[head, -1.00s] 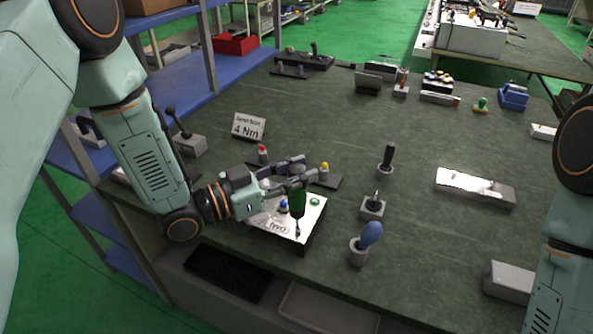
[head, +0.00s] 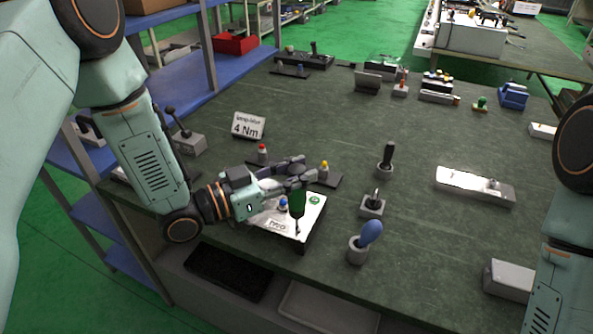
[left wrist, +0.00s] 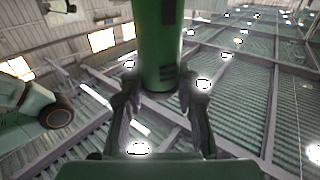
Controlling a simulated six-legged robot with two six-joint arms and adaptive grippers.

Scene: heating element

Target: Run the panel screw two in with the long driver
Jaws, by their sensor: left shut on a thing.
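My left gripper (head: 297,184) is shut on the green long driver (head: 297,201), which is held roughly upright with its shaft pointing down over the white panel (head: 314,204). The driver's tip is close to the panel near its right front part; I cannot tell whether it sits in a screw. In the left wrist view the green handle (left wrist: 158,45) stands between the fingers (left wrist: 157,100). The panel carries a blue-topped piece (head: 283,203) and a green round mark (head: 314,200). Individual screws are too small to tell. My right gripper is out of view.
A "4 Nm" sign (head: 248,126) stands behind the gripper. Red-topped (head: 262,152) and yellow-topped (head: 324,170) pieces stand near it. Holders with a blue-handled tool (head: 371,232) and a black-handled tool (head: 388,155) are to the right. The table beyond them has free room.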

